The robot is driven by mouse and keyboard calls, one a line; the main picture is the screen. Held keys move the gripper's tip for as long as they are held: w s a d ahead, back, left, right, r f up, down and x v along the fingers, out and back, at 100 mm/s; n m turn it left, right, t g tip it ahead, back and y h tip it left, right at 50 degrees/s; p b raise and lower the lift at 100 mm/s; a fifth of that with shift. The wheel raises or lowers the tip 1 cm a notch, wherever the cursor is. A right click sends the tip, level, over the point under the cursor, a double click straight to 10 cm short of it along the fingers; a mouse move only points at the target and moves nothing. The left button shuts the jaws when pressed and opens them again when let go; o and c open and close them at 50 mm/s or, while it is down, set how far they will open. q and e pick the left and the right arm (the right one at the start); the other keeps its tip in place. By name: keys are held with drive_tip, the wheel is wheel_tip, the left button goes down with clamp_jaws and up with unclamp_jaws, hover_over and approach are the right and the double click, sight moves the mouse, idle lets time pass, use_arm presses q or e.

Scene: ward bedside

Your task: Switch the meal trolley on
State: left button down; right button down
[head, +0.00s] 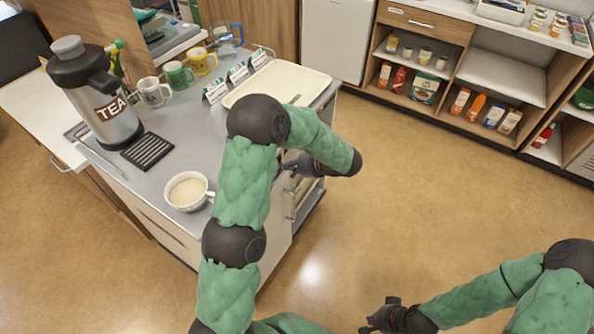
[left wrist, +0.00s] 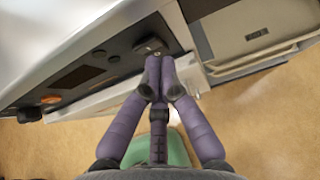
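The meal trolley (head: 235,110) stands at left centre in the head view, with a grey top. In the left wrist view its side carries a dark control panel (left wrist: 70,82) with an orange knob (left wrist: 50,99), small dark knobs and a dark switch block (left wrist: 150,46). My left gripper (left wrist: 161,62) is shut and empty, its fingertips together just below the switch block. I cannot tell whether they touch it. In the head view my left gripper (head: 290,165) is at the trolley's right side, partly hidden by my arm. My right gripper (head: 378,314) is away from the trolley, low over the floor, fingers apart.
On the trolley are a tea urn (head: 95,92), a black drip mat (head: 147,151), several mugs, small cards, a cream tray (head: 303,86) and a bowl (head: 187,190) near the front edge. Shelves (head: 465,65) stand at the back right. The floor between is clear.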

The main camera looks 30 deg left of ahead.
use_arm(q)
drive_tip(key=shift+a+r, duration=0.1)
drive_tip(key=shift+a, duration=0.05)
drive_tip(key=shift+a+r+h+p, duration=0.15)
drive_tip(key=shift+a+h+p, duration=0.35)
drive_tip(key=shift+p, duration=0.6)
drive_tip(key=shift+d+r, duration=0.1)
drive_tip(key=shift+r+p, duration=0.65)
drive_tip(key=shift+r, duration=0.05)
